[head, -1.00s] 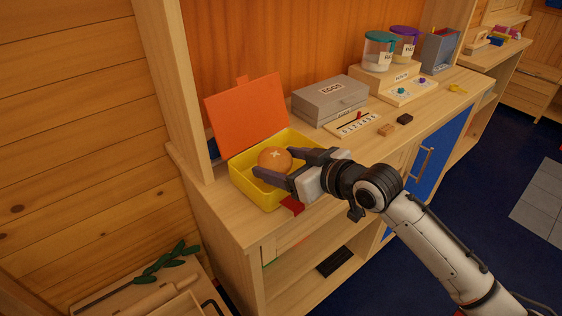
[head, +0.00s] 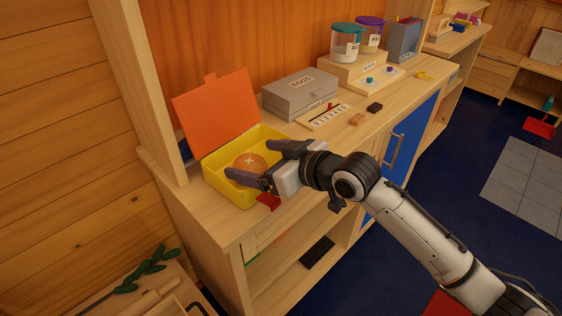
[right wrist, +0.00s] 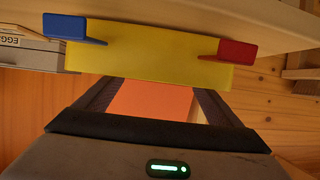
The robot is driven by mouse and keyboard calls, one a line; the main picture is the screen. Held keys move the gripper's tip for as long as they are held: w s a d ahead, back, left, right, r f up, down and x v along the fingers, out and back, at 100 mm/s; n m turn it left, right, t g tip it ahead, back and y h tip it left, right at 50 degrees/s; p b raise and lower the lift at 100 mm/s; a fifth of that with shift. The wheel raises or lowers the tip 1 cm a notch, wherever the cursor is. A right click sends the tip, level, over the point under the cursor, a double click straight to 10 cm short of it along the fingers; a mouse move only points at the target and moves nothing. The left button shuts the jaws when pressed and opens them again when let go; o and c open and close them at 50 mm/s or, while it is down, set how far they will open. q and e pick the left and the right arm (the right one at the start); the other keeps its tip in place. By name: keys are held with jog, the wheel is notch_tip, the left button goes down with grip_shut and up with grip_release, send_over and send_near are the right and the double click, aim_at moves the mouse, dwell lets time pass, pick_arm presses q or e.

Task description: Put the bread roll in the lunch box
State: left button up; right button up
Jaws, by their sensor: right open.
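The round brown bread roll (head: 250,162), with a pale cross on top, lies inside the yellow lunch box (head: 232,194) in the head view. The box's orange lid (head: 217,112) stands open at its back. My right gripper (head: 251,157) is open over the box, its dark fingers spread on either side of the roll. In the right wrist view, the yellow box wall (right wrist: 150,52) has a blue latch (right wrist: 72,27) and a red latch (right wrist: 237,50). The orange lid (right wrist: 150,102) shows between the fingers; the roll is hidden there. My left gripper is out of view.
The box stands near the left end of the wooden counter (head: 222,225). A grey egg box (head: 300,95), a number board (head: 325,117) and two small blocks lie to its right. Lidded jars (head: 346,42) stand farther back. A wooden post (head: 140,90) rises behind on the left.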

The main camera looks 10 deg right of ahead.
jog(key=v, duration=1.1)
